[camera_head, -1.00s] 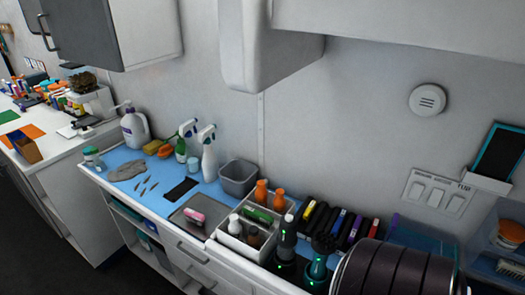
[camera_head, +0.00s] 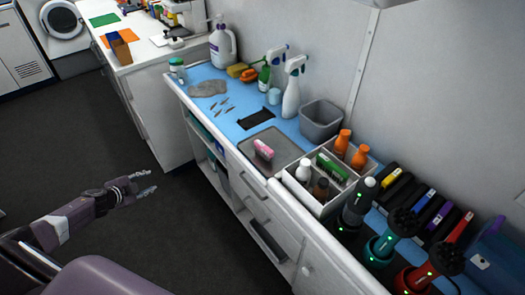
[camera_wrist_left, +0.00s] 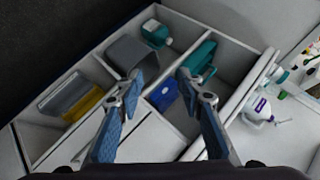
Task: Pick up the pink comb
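The pink comb (camera_head: 264,149) is a small pink item with a pale lower side, lying on a grey tray (camera_head: 279,137) on the blue counter mat; its teeth are too small to make out. My left gripper (camera_head: 149,181) is in front of the counter over the dark floor, left of the comb and well apart from it. It is open and empty; its two spread fingers also show in the left wrist view (camera_wrist_left: 158,80), where the comb does not show. My right gripper is not in view.
Right of the tray stands a divided white caddy (camera_head: 327,204) with bottles and a green brush. Clippers (camera_head: 385,245) stand beyond it. Spray bottles (camera_head: 292,88) and a grey bin (camera_head: 321,120) stand behind. Open shelf compartments (camera_wrist_left: 188,119) lie under the counter. The floor before it is clear.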

